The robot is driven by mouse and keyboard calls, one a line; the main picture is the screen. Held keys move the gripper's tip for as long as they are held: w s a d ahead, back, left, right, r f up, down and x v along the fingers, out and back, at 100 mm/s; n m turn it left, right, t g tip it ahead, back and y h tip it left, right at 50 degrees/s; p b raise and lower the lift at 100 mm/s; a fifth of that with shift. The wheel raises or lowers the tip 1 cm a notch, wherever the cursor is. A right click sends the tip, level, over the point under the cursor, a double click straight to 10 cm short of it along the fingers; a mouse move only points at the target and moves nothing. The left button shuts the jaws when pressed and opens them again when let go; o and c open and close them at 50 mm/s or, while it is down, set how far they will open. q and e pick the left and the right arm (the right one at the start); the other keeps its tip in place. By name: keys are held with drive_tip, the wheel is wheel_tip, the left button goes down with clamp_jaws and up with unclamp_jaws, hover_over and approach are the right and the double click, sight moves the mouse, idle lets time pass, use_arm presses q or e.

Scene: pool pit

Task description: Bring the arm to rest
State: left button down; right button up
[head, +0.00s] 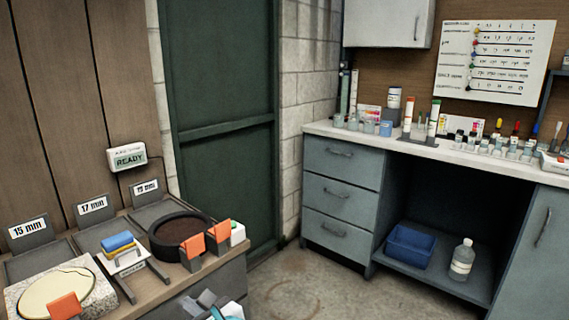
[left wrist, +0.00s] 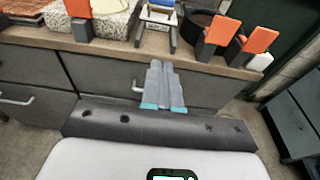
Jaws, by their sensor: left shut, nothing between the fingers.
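My left gripper (head: 208,304) shows at the bottom of the head view, low in front of the wooden counter. In the left wrist view its two grey fingers (left wrist: 157,72) with teal bases lie together, shut and empty. They point toward the drawer fronts below the counter edge and appear apart from everything. My right gripper is in neither view.
The near counter (left wrist: 110,47) holds a stone block (head: 28,290), a small stand with blue and yellow pads (head: 118,243), a dark round pan (head: 181,230) and orange-flagged holders (head: 192,247). A bench (head: 460,150) with bottles stands at the right. Floor between is clear.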

use_arm(q)
drive_tip(key=s+a+f+n+g+h, duration=0.1)
drive_tip(key=s+f+n+g+h, duration=0.3)
drive_tip(key=f, duration=1)
drive_tip(key=s+d+f+n+g+h, duration=0.35)
drive_tip(key=s+f+n+h, duration=0.25)
drive_tip(key=s+f+n, duration=0.5)
drive_tip(key=s+d+f+n+g+h, duration=0.3)
drive_tip(key=s+d+f+n+h, duration=0.25)
drive_tip(key=s+f+n, duration=0.55)
wheel_tip(320, 180, up, 17)
drive_tip(key=w+a+n+p, duration=0.1)
drive_tip(key=n+p, duration=0.1)
drive_tip(key=p, duration=1.7)
drive_tip(key=shift+w+a+t+h, duration=0.25)
drive_tip(key=shift+a+t+h, duration=0.1)
drive_tip(key=shift+a, duration=0.05)
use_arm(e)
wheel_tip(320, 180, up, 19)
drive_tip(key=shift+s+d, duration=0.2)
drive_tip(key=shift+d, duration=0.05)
